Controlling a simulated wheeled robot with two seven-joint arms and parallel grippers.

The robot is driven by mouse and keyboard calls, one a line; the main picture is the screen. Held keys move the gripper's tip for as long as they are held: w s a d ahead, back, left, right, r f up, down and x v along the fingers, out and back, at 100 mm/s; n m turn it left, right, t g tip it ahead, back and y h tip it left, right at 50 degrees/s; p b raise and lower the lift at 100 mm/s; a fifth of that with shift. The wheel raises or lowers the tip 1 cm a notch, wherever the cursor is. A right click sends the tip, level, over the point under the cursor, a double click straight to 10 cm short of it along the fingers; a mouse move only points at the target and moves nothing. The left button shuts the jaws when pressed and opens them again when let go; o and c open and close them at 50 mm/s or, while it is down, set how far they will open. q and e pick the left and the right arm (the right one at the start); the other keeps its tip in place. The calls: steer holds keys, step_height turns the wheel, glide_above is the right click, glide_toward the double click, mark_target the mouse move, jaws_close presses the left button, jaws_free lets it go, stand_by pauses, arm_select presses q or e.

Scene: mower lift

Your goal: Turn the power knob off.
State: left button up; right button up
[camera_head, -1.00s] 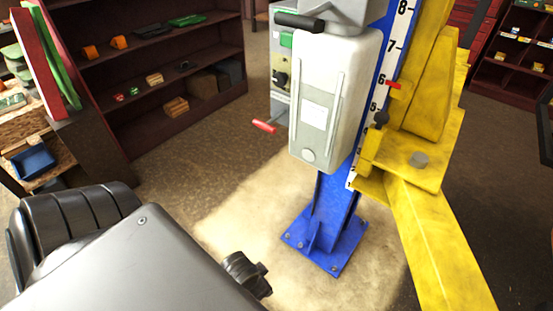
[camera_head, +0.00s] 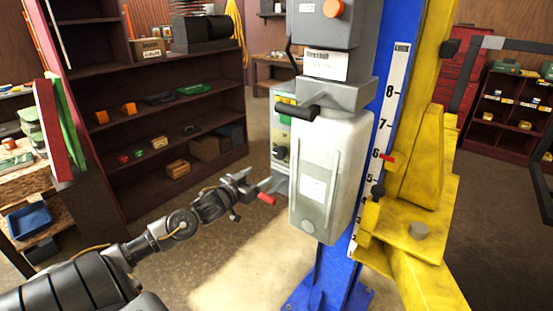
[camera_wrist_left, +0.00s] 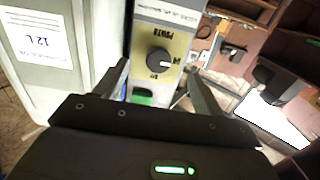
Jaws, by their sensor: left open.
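The power knob (camera_wrist_left: 159,60) is round and black on a yellowish panel marked POWER in the left wrist view. Its pale pointer mark faces right, toward a small label. In the head view the control box (camera_head: 282,160) hangs on the left side of the lift post; the knob is small there. My right gripper is not in view.
A green button (camera_wrist_left: 142,97) sits beside the knob. A grey-white tank (camera_head: 330,180) is right of the box, on the blue post (camera_head: 330,265), with a yellow lift carriage (camera_head: 415,210). A dark red shelf (camera_head: 160,120) stands behind.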

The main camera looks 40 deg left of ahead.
mark_target(278, 155)
arm_select(q)
steer(key=shift+t+h, duration=0.3)
steer(key=w+r+p, duration=0.1)
steer(key=w, duration=0.2)
steer(key=w+p, duration=0.1)
steer(key=w, duration=0.2)
steer(key=w+a+r+p, duration=0.1)
steer(key=w, duration=0.3)
steer(key=shift+r+p, duration=0.3)
steer(key=shift+w+f, duration=0.15)
steer(key=shift+w, duration=0.6)
steer(key=c, duration=0.9)
steer(key=shift+c, duration=0.2)
